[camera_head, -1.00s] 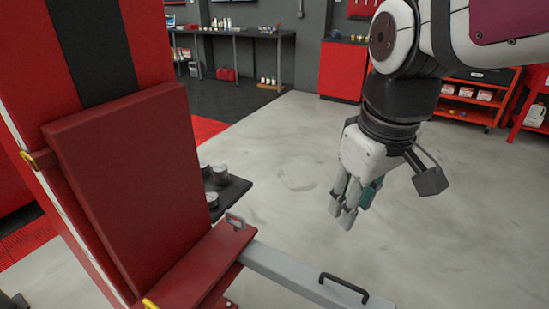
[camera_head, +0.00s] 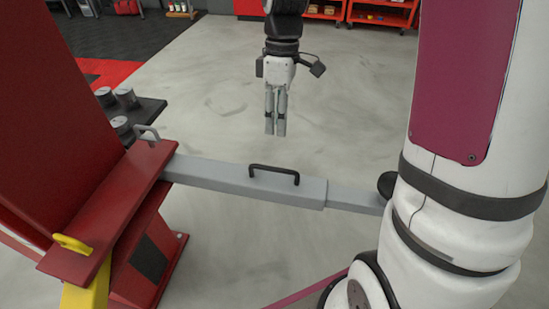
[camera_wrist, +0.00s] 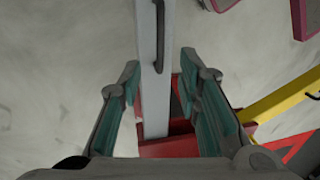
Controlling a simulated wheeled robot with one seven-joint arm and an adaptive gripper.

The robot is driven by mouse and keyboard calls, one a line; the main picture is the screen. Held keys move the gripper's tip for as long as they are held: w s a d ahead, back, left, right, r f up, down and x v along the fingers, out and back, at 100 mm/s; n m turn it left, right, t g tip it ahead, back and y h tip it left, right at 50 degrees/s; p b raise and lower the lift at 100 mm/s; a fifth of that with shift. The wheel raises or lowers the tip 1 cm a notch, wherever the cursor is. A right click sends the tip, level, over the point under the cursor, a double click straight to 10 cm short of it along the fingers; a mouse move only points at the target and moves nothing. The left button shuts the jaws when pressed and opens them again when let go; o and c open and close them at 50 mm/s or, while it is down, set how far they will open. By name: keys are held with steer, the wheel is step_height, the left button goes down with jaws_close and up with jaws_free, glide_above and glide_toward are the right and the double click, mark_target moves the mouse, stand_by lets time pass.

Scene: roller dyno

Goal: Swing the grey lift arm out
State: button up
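The grey lift arm (camera_head: 235,180) reaches right from a red bracket (camera_head: 125,195) in the head view; its right end passes behind my white arm. A black handle (camera_head: 274,172) stands on top of it. My gripper (camera_head: 275,132) points down and appears beyond the lift arm, above the handle in the picture. In the wrist view my gripper (camera_wrist: 159,70) is open and empty. The lift arm (camera_wrist: 150,95) and its handle (camera_wrist: 162,50) show between the fingers, farther from the camera. No contact is visible.
A red post (camera_head: 60,90) stands at the left. A yellow arm (camera_head: 88,285) with a yellow handle (camera_head: 72,243) is at lower left. A dark tray with grey cylinders (camera_head: 140,112) sits behind the bracket. The grey floor (camera_head: 350,90) beyond the lift arm is open.

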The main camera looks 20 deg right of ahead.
steer(key=f+b, duration=0.1)
steer(key=f, duration=0.2)
steer(key=s+a+f+b, duration=0.1)
steer(key=f, duration=0.3)
steer(key=s+f, duration=0.1)
steer(key=f, duration=0.3)
steer(key=shift+a+f+b, duration=0.2)
steer(key=shift+f+b, duration=0.05)
steer(key=shift+b, duration=0.15)
steer(key=shift+w, duration=0.1)
jaws_close()
